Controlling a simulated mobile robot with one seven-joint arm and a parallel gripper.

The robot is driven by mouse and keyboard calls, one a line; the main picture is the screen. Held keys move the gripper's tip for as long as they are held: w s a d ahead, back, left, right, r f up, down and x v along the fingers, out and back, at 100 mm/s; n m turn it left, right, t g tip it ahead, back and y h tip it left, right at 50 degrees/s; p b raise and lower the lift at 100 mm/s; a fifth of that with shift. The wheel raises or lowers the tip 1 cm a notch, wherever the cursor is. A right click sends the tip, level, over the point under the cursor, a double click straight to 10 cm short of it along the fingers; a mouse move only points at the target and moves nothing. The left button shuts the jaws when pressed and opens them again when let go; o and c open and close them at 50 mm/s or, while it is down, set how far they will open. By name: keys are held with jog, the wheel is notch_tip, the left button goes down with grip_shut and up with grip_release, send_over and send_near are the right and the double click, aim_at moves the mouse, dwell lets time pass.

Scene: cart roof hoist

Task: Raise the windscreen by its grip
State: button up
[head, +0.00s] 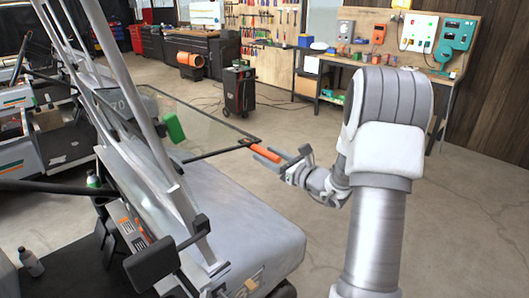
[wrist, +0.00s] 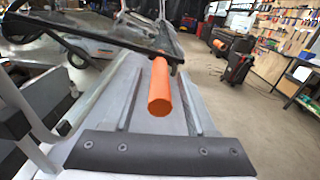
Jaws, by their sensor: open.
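The windscreen (head: 205,122) is a clear pane with a dark frame, sticking out roughly level from the cart's front posts. Its orange grip (head: 264,152) is at the near right corner, at the end of a dark bar. My gripper (head: 271,155) is open just right of the grip, its fingers pointing at it. In the wrist view, the orange grip (wrist: 160,90) lies in line with the space between my two grey fingers. I cannot tell how deep it sits between them. The frame's dark bar (wrist: 95,33) crosses at upper left.
The cart's pale grey front body (head: 235,210) lies below the windscreen. Slanted metal posts (head: 148,125) and a dark mirror (head: 152,262) stand at left. A black tool cart (head: 238,90) and a workbench (head: 385,65) are behind. The floor at right is clear.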

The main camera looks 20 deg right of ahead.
jog(key=shift+x, duration=0.85)
grip_shut()
